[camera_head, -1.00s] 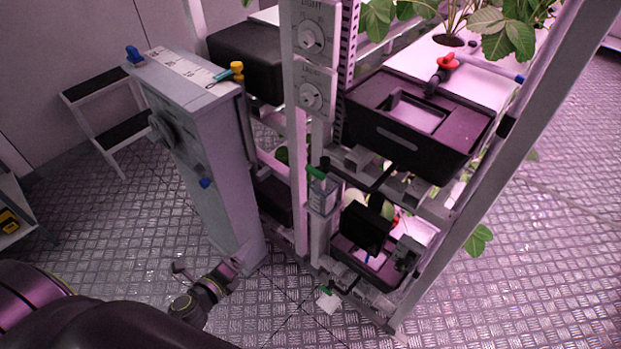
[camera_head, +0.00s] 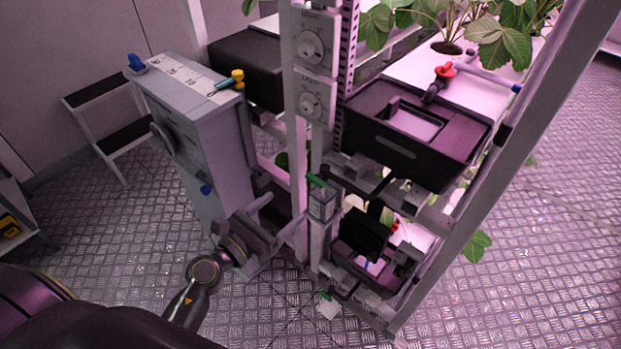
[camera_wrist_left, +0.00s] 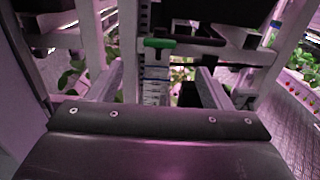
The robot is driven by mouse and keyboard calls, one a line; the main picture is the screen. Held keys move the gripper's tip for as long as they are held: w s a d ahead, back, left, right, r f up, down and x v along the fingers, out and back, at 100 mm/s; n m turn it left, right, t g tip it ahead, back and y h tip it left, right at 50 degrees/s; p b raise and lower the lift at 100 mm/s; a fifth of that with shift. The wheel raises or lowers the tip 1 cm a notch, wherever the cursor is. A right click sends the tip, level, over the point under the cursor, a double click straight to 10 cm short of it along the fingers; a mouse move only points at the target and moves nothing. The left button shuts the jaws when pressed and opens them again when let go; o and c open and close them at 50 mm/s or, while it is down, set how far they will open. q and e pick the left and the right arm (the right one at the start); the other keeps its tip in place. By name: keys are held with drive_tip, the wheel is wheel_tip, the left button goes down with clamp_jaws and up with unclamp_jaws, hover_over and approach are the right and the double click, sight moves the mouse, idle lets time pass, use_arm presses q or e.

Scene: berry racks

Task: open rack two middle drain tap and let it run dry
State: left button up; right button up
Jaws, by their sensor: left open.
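A green tap handle (camera_head: 317,180) sits on top of a small clear-sided box (camera_head: 322,204) on the rack post, at middle height. In the left wrist view the green handle (camera_wrist_left: 160,43) lies level, above a pale labelled part (camera_wrist_left: 155,85). My left gripper (camera_head: 280,212) is open and empty, to the left of and a little below the green handle. In the left wrist view its two fingers (camera_wrist_left: 159,76) are spread on either side of the labelled part, with the handle beyond and above. My right gripper is out of view.
A grey cabinet (camera_head: 195,110) stands close at the left of my left gripper. A black tray (camera_head: 400,150) with a red-handled tap (camera_head: 445,70) is on the upper right. Another green-tipped part with a white tag (camera_head: 328,309) is near the floor. Rack posts stand close around.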

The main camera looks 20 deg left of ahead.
sight(313, 182)
use_arm(q)
drive_tip(key=p+x, duration=0.1)
drive_tip(key=x, duration=0.9)
drive_tip(key=shift+w+d+f, duration=0.1)
drive_tip(key=shift+w+d, duration=0.05)
drive_tip(key=shift+w, duration=0.25)
drive_tip(key=shift+c, duration=0.2)
drive_tip(key=c, duration=0.9)
